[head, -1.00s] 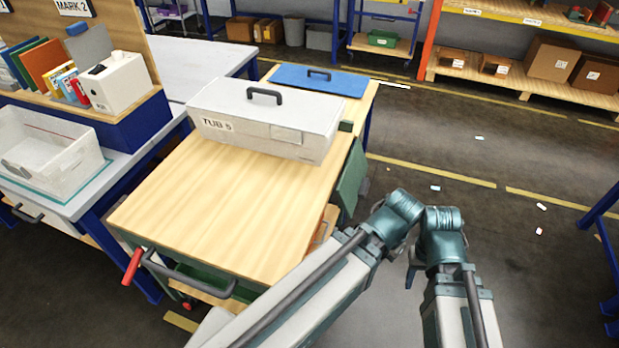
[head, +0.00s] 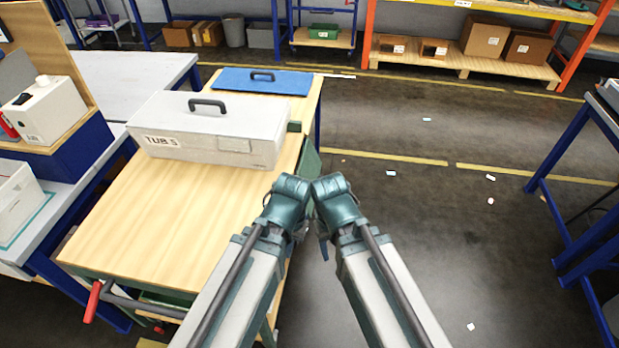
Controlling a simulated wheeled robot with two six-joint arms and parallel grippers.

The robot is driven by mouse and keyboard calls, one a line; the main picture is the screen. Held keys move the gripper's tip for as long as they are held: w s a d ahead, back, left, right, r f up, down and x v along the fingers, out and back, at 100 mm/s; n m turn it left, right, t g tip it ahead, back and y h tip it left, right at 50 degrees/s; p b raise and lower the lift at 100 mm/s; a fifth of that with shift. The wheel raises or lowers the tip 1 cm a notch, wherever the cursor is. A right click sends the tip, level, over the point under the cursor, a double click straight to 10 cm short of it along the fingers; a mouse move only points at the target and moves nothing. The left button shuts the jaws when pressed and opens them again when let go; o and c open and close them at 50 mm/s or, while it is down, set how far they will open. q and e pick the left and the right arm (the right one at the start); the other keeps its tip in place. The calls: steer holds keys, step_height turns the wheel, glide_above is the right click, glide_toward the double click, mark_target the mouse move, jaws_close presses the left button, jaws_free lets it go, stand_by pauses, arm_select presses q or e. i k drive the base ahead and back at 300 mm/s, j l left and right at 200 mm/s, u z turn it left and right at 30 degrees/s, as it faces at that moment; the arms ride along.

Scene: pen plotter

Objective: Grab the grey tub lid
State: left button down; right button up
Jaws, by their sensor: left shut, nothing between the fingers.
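The light grey lid (head: 240,117) with a dark handle (head: 207,103) sits on the tub marked TUB 5 (head: 200,150), on the wooden top of a cart. My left gripper (head: 300,232) is below its wrist, largely hidden, at the cart's right edge. It is shut and empty, in front and to the right of the tub, apart from the lid. My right gripper (head: 323,246) hangs close beside it over the floor. It is mostly hidden behind its own arm, so its jaws cannot be made out.
A blue lid (head: 285,82) with a dark handle lies on the cart top (head: 150,215) behind the tub. A bench with a white box (head: 45,110) stands at the left. Shelving is at the back and a blue-legged table at the right. The floor between is mostly clear.

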mark_target(242, 117)
steer(key=i+l+u, duration=0.1)
steer(key=u, duration=0.4)
steer(key=l+u, duration=0.3)
steer(key=u, duration=0.15)
steer(key=i+l+u, duration=0.1)
steer(key=l+u, duration=0.2)
steer(key=l, duration=0.6)
steer(key=l+u, duration=0.3)
steer(key=l, duration=0.6)
